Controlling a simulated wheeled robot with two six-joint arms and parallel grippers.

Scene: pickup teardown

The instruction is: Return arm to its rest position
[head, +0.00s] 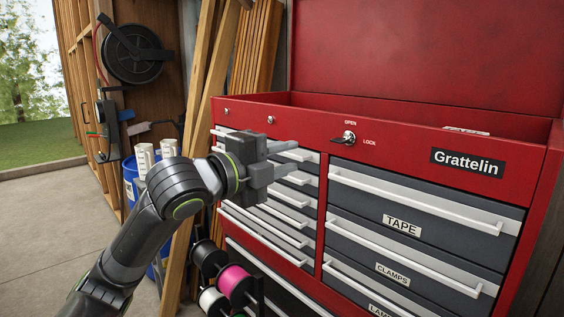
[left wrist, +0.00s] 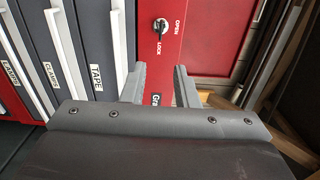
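My left arm (head: 140,235) comes in from the lower left of the head view and is raised in front of the red tool chest (head: 410,137). My left gripper (head: 293,156) is near the chest's left bank of drawers, with its fingers pointing right. In the left wrist view the two fingers (left wrist: 160,72) stand apart with nothing held between them. Red chest front and part of the name label show behind the gap. I cannot tell whether the gripper touches a drawer. My right arm and gripper are not in view.
A key lock (head: 349,137) sits on the chest front. Drawers labelled TAPE (head: 402,226) and CLAMPS (head: 393,273) are shut. Wooden boards (head: 200,120) lean left of the chest, with a blue bucket (head: 130,178) and spools (head: 235,282) nearby. Open floor (head: 45,225) lies at left.

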